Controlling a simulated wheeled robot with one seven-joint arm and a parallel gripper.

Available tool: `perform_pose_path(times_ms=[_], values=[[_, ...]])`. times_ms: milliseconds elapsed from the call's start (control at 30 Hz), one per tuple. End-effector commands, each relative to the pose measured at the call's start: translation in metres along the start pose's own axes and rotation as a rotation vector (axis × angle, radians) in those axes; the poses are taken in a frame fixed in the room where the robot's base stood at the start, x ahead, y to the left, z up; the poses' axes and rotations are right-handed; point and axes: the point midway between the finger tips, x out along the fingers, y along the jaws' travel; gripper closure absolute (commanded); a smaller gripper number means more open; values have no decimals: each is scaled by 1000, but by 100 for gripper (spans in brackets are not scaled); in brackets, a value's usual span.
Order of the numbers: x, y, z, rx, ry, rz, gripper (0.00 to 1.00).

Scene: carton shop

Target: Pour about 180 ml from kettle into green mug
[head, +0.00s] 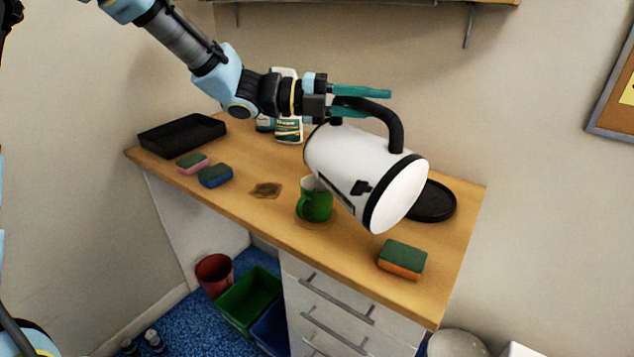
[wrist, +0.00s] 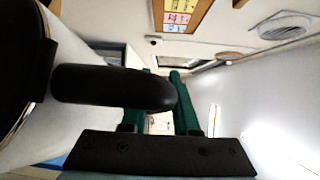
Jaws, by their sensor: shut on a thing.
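The white kettle (head: 345,163) has black bands and a black handle (head: 395,125). It is strongly tilted above the counter, base toward the right and top end toward the left, over the green mug. My gripper (head: 360,102) is shut on the kettle's handle. In the wrist view the dark handle (wrist: 115,88) lies across the green fingers (wrist: 170,100). The green mug (head: 315,204) stands upright on the counter, partly hidden by the kettle. The spout and any stream are not clear to see, nor is the liquid level inside the mug.
The wooden counter (head: 245,215) holds a black round base (head: 436,203), an orange-green sponge (head: 402,260), a blue sponge (head: 215,176), a pink sponge (head: 192,164), a black tray (head: 180,135) and spray bottles (head: 288,128). A brown stain (head: 266,190) lies left of the mug.

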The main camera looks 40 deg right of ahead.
Motion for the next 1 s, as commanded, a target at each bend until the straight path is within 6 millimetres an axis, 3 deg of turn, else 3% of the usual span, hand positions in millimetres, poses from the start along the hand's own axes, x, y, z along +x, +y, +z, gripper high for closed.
perform_pose_path(times_ms=[1000], values=[[-5,-6,6,-29,0,-33,100]])
